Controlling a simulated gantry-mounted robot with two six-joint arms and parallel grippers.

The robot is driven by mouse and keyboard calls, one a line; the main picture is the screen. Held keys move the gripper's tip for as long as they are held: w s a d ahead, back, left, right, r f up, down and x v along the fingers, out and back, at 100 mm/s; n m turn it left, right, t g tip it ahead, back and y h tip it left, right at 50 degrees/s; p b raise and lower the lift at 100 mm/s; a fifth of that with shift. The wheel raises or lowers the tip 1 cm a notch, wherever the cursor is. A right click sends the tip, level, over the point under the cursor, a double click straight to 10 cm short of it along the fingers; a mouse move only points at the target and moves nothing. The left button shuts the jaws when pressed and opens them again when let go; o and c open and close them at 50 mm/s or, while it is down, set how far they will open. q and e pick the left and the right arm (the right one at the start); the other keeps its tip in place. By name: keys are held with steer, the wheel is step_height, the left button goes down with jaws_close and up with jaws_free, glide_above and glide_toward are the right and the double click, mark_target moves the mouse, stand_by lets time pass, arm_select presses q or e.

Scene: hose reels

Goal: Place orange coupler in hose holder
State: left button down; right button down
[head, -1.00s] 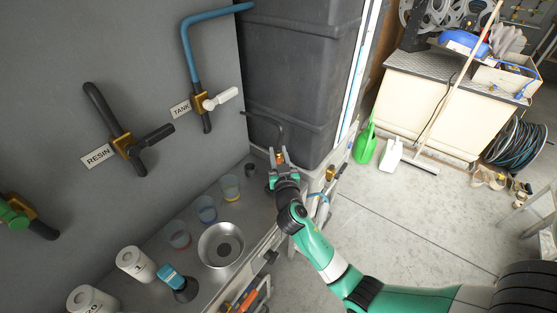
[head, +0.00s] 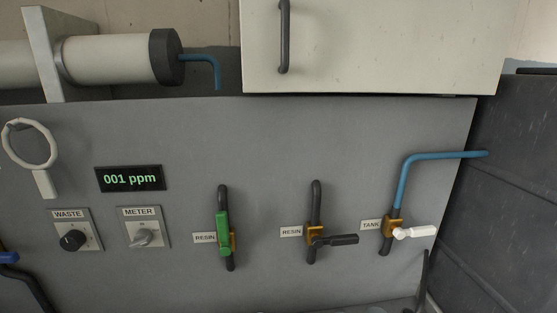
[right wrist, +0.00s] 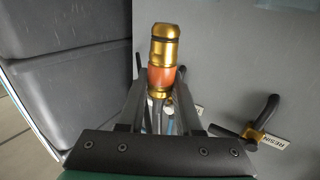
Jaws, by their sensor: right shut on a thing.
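The orange coupler (right wrist: 162,78) is a brass fitting with an orange band, seen in the right wrist view. My right gripper (right wrist: 160,97) is shut on it, and its brass end sticks out beyond the fingers. A dark hose hangs below it between the fingers. Neither gripper shows in the head view now. A pale open ring on a short post (head: 30,143) is on the wall panel at the left of the head view. I cannot tell whether it is the hose holder.
The grey panel (head: 275,140) carries a green-handled valve (head: 223,233), a black-handled valve (head: 335,240) and a white-handled tank valve (head: 413,232), plus knobs and a ppm display (head: 130,178). Dark grey bins (right wrist: 72,75) stand beside my right gripper. A cabinet (head: 375,45) is above.

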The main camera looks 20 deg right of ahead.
steer(key=s+a+n+t+y+p, duration=0.1)
steer(key=s+a+n+y, duration=0.1)
steer(key=a, duration=0.7)
steer(key=s+a+n+t+y, duration=0.2)
steer(key=s+a+y, duration=0.2)
steer(key=a, duration=0.5)
steer(key=shift+s+a+r+n+t+y+p, duration=0.3)
steer(key=shift+s+a+r+n+p, duration=0.1)
steer(key=shift+s, duration=0.45)
steer(key=shift+d, duration=0.1)
